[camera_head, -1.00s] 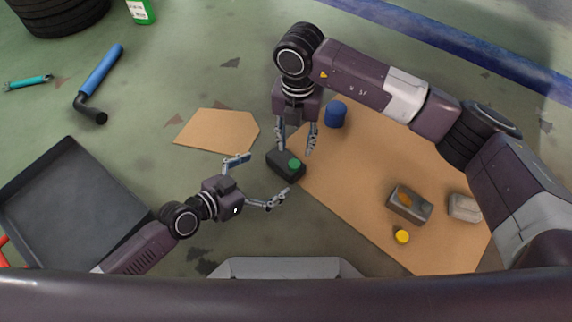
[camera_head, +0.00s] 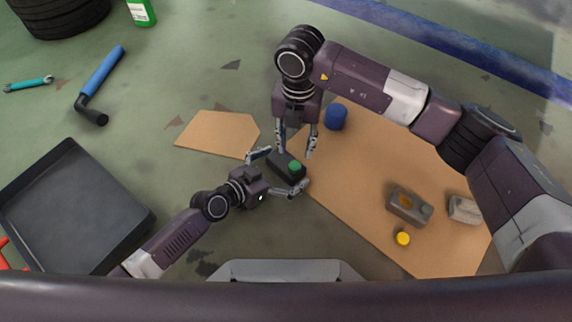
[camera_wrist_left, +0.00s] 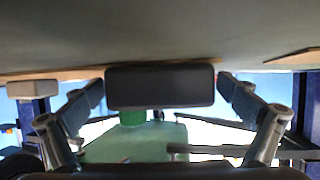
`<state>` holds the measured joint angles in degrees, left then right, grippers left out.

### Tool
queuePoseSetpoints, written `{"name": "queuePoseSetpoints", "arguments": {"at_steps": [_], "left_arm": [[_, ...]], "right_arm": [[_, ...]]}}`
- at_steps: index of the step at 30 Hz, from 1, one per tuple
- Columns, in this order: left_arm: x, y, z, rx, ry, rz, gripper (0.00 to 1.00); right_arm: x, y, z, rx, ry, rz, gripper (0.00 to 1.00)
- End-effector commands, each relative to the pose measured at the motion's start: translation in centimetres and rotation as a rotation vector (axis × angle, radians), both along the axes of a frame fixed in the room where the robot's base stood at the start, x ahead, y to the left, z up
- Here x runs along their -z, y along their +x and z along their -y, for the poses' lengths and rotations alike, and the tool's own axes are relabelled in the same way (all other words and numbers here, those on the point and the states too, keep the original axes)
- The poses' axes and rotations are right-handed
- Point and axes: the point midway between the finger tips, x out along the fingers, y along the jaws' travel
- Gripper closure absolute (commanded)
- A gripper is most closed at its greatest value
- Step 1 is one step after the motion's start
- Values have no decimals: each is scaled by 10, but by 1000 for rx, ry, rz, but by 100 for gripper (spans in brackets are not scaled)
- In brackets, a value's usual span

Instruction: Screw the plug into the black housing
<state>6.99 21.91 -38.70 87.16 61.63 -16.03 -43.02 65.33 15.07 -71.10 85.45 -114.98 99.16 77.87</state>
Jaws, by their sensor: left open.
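The black housing (camera_head: 281,161) lies on the floor at the edge of the brown cardboard. The green plug (camera_head: 295,167) shows at the housing's top, near its right end; how deep it sits I cannot tell. In the left wrist view the housing (camera_wrist_left: 160,87) is between my left fingers, with the green plug (camera_wrist_left: 131,117) at its edge. My left gripper (camera_head: 283,171) is open, with one finger on each side of the housing; contact is unclear. My right gripper (camera_head: 297,150) points down over the housing's far side, its fingers apart and empty.
The cardboard (camera_head: 345,190) bears a blue cylinder (camera_head: 335,117), a yellow cap (camera_head: 403,238) and two grey blocks (camera_head: 409,206). A black tray (camera_head: 75,210) is at left. A blue-handled tool (camera_head: 101,72) and a wrench (camera_head: 28,83) lie beyond on open floor.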

Motion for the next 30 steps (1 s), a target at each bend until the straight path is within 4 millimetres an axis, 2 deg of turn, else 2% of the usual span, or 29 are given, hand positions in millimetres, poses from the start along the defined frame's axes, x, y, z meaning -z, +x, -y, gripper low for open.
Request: {"name": "queuePoseSetpoints", "arguments": {"at_steps": [5,25,28,30], "left_arm": [[0,0,0,0,-1,1,1],[0,0,0,0,-1,1,75],[0,0,0,0,-1,1,86],[0,0,0,0,-1,1,89]], "right_arm": [[0,0,0,0,0,0,62],[0,0,0,-6,0,0,62],[0,0,0,-51,0,0,62],[0,0,0,-117,0,0,62]]}}
